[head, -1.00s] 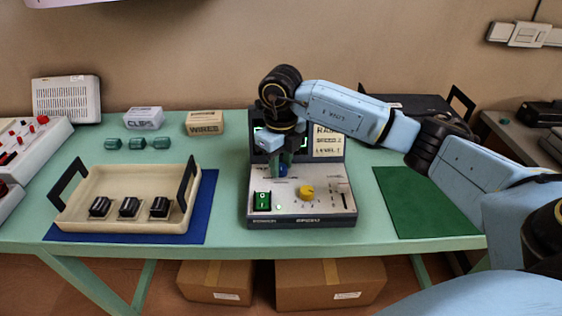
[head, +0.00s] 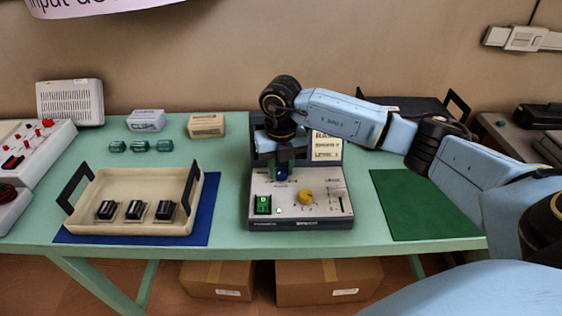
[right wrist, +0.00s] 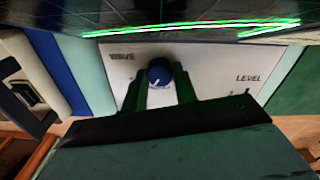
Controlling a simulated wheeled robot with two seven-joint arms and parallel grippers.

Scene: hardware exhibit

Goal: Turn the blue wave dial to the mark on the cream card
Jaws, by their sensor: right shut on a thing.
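The blue wave dial (head: 282,174) is on the upper left of the grey console's panel (head: 322,212). It shows large in the right wrist view (right wrist: 159,73), with a white pointer line on its face, beside the printed word WAVE. My right gripper (head: 281,170) is shut on the dial from above, a finger on each side of it. The cream card (head: 327,148) stands at the back right of the console; its upper part is partly hidden by my right arm, and its lower lines read SPEED and LEVEL. My left gripper is not in view.
The panel also holds a yellow knob (head: 306,197), a green switch (head: 263,204) and a slider (head: 340,194). A cream tray (head: 100,222) with black blocks stands left on a blue mat. A green mat (head: 420,205) lies bare at the right.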

